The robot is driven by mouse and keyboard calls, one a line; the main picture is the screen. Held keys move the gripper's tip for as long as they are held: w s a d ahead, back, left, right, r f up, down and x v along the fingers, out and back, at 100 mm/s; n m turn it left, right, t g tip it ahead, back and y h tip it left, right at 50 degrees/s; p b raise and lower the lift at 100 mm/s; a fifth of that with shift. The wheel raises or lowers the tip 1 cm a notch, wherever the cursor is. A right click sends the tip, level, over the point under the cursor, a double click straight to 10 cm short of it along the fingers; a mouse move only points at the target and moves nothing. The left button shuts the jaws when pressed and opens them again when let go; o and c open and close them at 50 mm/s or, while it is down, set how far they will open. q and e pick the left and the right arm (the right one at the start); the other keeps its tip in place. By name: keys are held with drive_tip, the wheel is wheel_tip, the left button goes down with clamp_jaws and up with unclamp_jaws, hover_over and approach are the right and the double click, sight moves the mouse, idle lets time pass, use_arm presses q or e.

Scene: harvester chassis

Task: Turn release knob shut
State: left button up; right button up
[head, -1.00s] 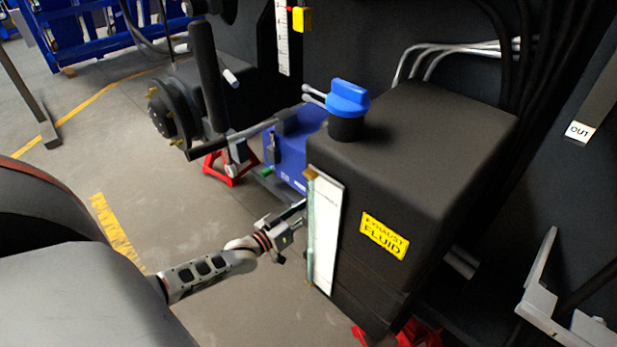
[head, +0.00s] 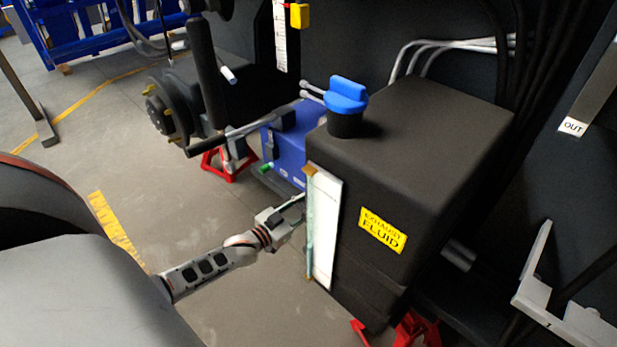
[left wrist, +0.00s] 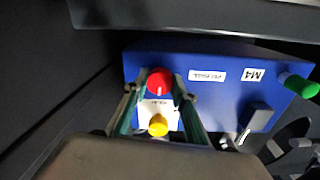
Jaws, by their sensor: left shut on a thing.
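The blue box (left wrist: 215,75) carries a red knob (left wrist: 160,82), a yellow knob (left wrist: 158,125) and a green knob (left wrist: 300,86). A small white label lies between the red and yellow knobs; its text is too blurred to read. In the left wrist view my left gripper (left wrist: 157,84) has its fingertips on either side of the red knob, shut on it. The yellow knob shows between the fingers, nearer the palm. In the head view my left gripper (head: 296,202) reaches toward the blue box (head: 288,140), its tips partly hidden behind the tank's gauge. I cannot tell which knob is the release knob. My right gripper is not in view.
The black exhaust fluid tank (head: 420,150) with a blue cap (head: 346,95) stands close to the right of my left gripper. A white gauge strip (head: 325,225) runs down its edge. A red stand (head: 228,163) is behind.

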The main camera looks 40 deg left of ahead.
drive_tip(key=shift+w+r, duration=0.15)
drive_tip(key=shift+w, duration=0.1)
use_arm(q)
drive_tip(key=o, duration=1.1)
drive_tip(key=s, duration=0.4)
drive_tip(key=s+a, duration=0.1)
drive_tip(key=s, duration=0.7)
drive_tip(key=shift+a, duration=0.15)
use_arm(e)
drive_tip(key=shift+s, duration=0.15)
